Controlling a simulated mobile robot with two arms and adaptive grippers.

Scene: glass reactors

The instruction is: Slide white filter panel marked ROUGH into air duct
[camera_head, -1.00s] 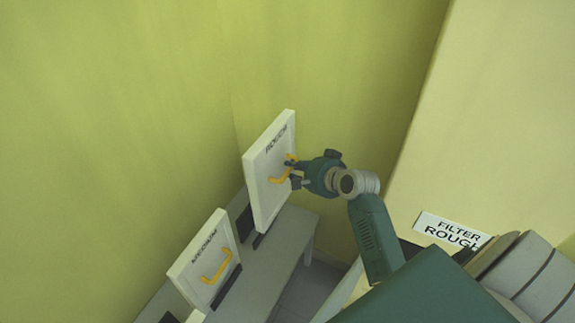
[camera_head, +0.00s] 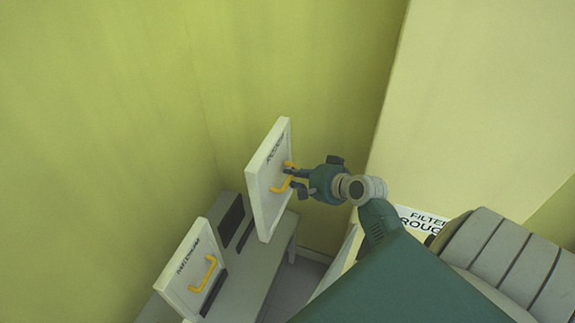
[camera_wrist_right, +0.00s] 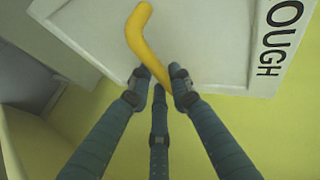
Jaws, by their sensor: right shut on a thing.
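The white filter panel (camera_head: 267,198) marked ROUGH stands upright in the head view, with a yellow handle (camera_head: 280,187) on its face. My right gripper (camera_head: 290,178) is shut on that handle. In the right wrist view my fingers (camera_wrist_right: 158,88) close around the lower part of the yellow handle (camera_wrist_right: 147,45), and the letters OUGH show at the panel's right. The panel appears raised off the grey bench, clear of a dark slot. A label reading FILTER ROUGH (camera_head: 424,222) is at the right, partly hidden by my arm. The duct opening itself is not visible. My left gripper is not in view.
A second white panel (camera_head: 180,270) marked MEDIUM with a yellow handle stands on the grey bench (camera_head: 247,287) at lower left. A dark slot (camera_head: 231,221) lies empty in the bench. Yellow-green walls close in behind and left. A pale wall (camera_head: 480,110) rises at right.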

